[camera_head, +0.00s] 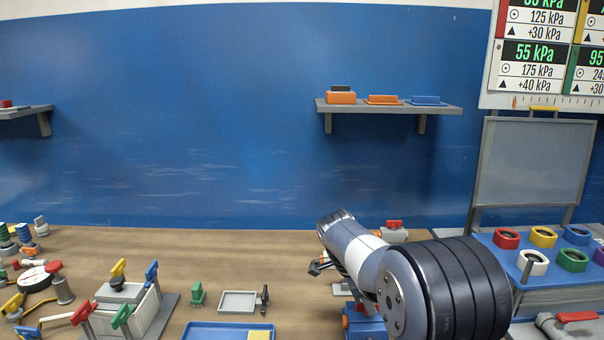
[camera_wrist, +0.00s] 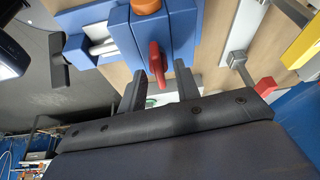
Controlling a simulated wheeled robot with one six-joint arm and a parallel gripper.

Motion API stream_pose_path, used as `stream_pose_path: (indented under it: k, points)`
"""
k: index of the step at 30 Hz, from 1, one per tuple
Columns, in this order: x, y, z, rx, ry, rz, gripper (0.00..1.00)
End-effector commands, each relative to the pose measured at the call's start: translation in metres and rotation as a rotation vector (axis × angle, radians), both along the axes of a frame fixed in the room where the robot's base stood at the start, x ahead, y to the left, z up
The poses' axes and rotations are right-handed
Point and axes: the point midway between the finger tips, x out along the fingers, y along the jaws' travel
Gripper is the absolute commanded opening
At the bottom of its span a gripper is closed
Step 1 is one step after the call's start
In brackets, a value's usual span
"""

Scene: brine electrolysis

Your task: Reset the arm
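My arm reaches from the lower right over the bench in the head view, and my gripper (camera_head: 318,267) is partly hidden behind the wrist. In the wrist view the two dark fingers of my gripper (camera_wrist: 160,85) stand apart with a gap between them. A red lever (camera_wrist: 157,62) on a blue device (camera_wrist: 130,35) shows at this gap, but I see no finger touching it. The blue device also shows below my arm in the head view (camera_head: 362,325), mostly hidden.
On the wooden bench are a blue tray (camera_head: 215,331), a grey tray (camera_head: 238,301), a grey box with coloured levers (camera_head: 125,305) and a blue rack with coloured rings (camera_head: 520,255). A wall shelf (camera_head: 390,107) is behind. The bench's back middle (camera_head: 220,250) is clear.

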Motion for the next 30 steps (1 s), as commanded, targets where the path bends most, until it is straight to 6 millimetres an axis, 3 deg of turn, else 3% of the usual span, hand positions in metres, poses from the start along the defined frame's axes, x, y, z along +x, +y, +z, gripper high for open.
stream_pose_path:
  k: [18,30]
  points:
    - [-0.0034,-0.0014,0.0015,0.0,0.001,0.507,0.31]
    - [-0.0032,-0.0013,0.0005,-0.001,0.0,0.589,0.31]
